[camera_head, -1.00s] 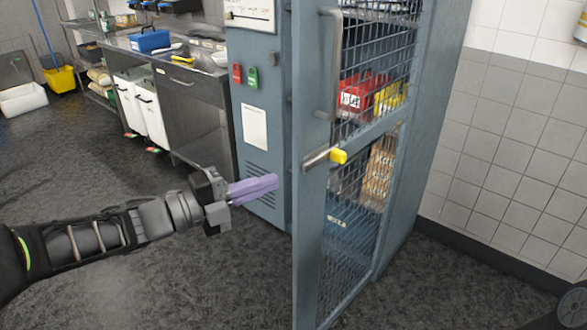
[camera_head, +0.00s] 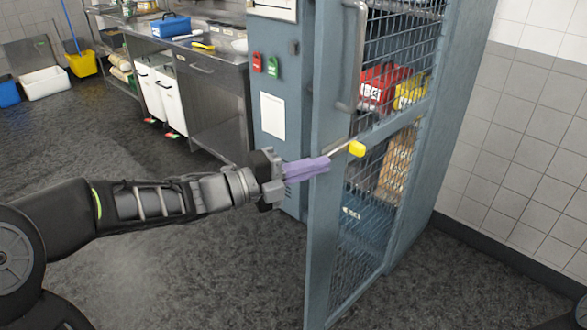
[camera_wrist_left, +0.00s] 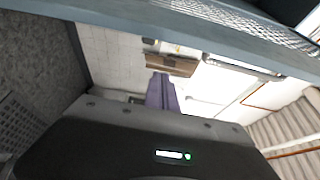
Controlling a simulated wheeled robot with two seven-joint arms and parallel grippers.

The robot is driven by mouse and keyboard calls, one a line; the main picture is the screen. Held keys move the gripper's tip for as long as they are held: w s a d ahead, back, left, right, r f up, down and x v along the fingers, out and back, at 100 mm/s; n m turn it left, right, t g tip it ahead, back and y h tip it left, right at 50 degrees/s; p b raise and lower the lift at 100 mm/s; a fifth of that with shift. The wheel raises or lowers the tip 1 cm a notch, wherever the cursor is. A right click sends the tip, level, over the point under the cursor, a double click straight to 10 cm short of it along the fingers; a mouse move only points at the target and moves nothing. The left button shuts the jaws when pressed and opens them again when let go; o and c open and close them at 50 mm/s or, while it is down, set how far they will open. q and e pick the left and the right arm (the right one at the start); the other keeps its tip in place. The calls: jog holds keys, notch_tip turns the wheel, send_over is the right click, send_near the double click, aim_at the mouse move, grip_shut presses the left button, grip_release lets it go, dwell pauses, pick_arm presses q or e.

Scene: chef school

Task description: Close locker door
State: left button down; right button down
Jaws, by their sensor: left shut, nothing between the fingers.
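In the left wrist view the purple fingers (camera_wrist_left: 162,92) show below a blue-grey bar (camera_wrist_left: 190,22) crossing the top. My right gripper is not in view.
Red packs (camera_head: 378,88) and yellow packs (camera_head: 411,91) sit on a locker shelf behind the mesh. A tiled wall (camera_head: 510,140) stands at the right. A steel counter (camera_head: 215,68) stands at the back left. The floor (camera_head: 190,270) in front is clear.

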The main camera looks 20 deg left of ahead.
aim_at(312, 155)
pick_arm(q)
jog(key=w, duration=0.1)
jog(key=w+a+p, duration=0.1)
jog(key=w, duration=0.1)
jog(key=shift+w, duration=0.15)
jog(key=shift+w+a, duration=0.15)
jog(key=shift+a, duration=0.25)
